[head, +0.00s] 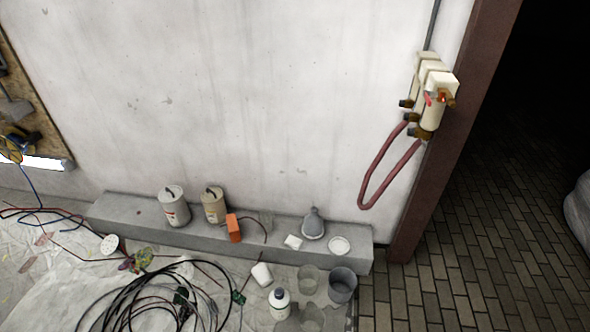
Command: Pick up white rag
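No white rag can be made out with certainty. A small flat white piece (293,242) lies on the low grey ledge (130,212) at the foot of the wall; it is too small to tell whether it is cloth. Another small white object (262,274), rounded and tilted, lies on the sheeted floor just in front of the ledge. Neither of my grippers is in view.
The ledge holds two cans (174,208), an orange block (234,228), a grey bottle (313,223) and a white lid (340,246). Black cable coils (150,300), a white bottle (280,303) and buckets (342,285) clutter the floor.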

